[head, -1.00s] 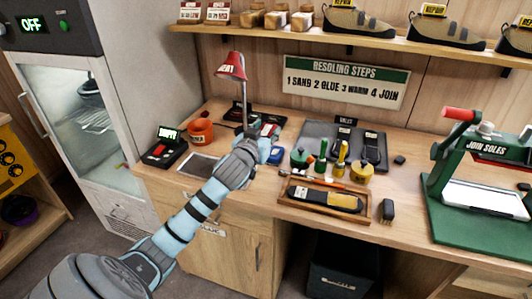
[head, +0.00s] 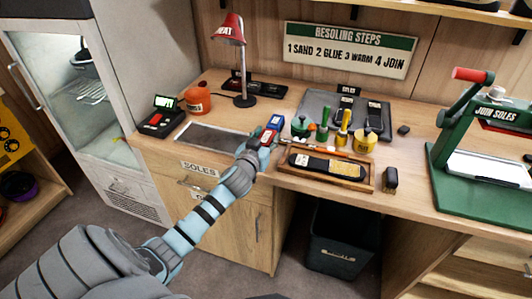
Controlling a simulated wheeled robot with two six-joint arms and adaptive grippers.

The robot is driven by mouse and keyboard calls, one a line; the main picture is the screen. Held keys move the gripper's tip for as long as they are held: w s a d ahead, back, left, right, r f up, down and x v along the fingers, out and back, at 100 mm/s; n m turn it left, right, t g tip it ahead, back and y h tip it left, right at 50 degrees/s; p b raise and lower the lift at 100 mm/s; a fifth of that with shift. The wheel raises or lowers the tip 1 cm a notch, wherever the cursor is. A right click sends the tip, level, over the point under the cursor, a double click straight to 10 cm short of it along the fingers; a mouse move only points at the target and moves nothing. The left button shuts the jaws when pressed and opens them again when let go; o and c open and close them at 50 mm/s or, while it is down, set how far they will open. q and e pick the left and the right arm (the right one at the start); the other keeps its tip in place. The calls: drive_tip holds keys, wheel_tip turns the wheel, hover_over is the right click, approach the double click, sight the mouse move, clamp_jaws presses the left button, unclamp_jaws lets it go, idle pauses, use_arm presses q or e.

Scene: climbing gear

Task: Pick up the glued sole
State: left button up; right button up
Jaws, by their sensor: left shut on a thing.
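My left gripper (head: 264,141) is over the bench, right of the grey plate set in the bench top. It is shut on a small red and blue thing (head: 272,129), partly hidden by the fingers, and I cannot tell what it is. A dark sole (head: 325,165) with a pale label lies in the wooden tray (head: 369,184), right of the gripper and apart from it. Two more dark soles lie on the grey mat (head: 318,102) behind; whether any sole bears glue is too small to tell. My right gripper is not in view.
A red heat lamp (head: 229,29) stands behind the gripper. Green and yellow pots and tools (head: 364,142) stand behind the tray. A small dark brush (head: 391,181) lies right of it. The green sole press (head: 470,140) is at the right. A dark bin (head: 341,240) stands below.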

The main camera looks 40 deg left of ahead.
use_arm(q)
wheel_tip(320, 180, down, 4)
drive_tip(key=shift+f+b, duration=0.1)
drive_tip(key=shift+b, duration=0.6)
drive_tip(key=shift+f, duration=0.1)
drive_tip(key=o, duration=1.2)
drive_tip(key=shift+c, duration=0.2)
